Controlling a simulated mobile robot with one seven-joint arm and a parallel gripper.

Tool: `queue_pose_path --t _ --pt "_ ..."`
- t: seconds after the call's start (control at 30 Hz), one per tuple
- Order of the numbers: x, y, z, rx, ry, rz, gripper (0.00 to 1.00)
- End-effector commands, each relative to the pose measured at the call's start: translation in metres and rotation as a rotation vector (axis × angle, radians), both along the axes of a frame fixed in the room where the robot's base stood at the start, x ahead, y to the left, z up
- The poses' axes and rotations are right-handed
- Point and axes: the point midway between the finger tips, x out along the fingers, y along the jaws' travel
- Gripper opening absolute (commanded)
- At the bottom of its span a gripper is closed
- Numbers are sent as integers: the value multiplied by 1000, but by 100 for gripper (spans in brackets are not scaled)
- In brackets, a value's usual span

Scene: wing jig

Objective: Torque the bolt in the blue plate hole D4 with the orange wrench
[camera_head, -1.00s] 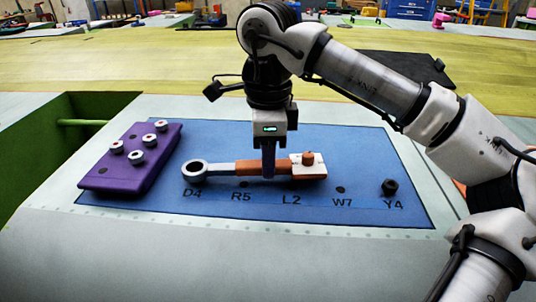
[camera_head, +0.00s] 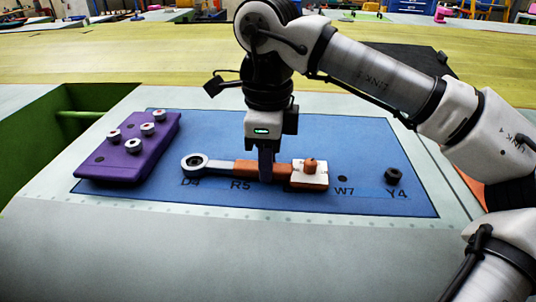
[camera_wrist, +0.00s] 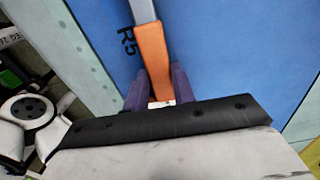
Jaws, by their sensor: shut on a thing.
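The orange wrench (camera_head: 246,167) lies level over the blue plate (camera_head: 300,130), its grey ring end pointing left. The ring sits at the D4 label and partly covers it. Something dark shows inside the ring; I cannot tell whether it is a bolt head inside or an empty hole. My gripper (camera_head: 266,176) is shut on the wrench's orange handle from above. A white block with an orange knob (camera_head: 310,172) is at the handle's right end. In the wrist view the orange handle (camera_wrist: 153,62) runs up from between my fingers (camera_wrist: 160,92).
A purple block (camera_head: 125,160) holding several pale bolts stands left of the wrench. A dark bolt (camera_head: 393,176) stands at Y4 on the right. Hole W7 (camera_head: 342,178) is bare. A green recess (camera_head: 60,140) opens at the far left.

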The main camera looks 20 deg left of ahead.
Motion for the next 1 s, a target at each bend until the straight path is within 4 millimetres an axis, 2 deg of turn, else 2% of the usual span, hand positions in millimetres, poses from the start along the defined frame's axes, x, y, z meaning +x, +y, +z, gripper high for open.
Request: queue_pose_path --t 0.47,0.8,1.0 --pt "-5 -1 0 0 -1 -41 0" --pt "-26 -4 -3 -1 -2 -204 0" --pt "-30 -4 -2 1 -1 -240 0"
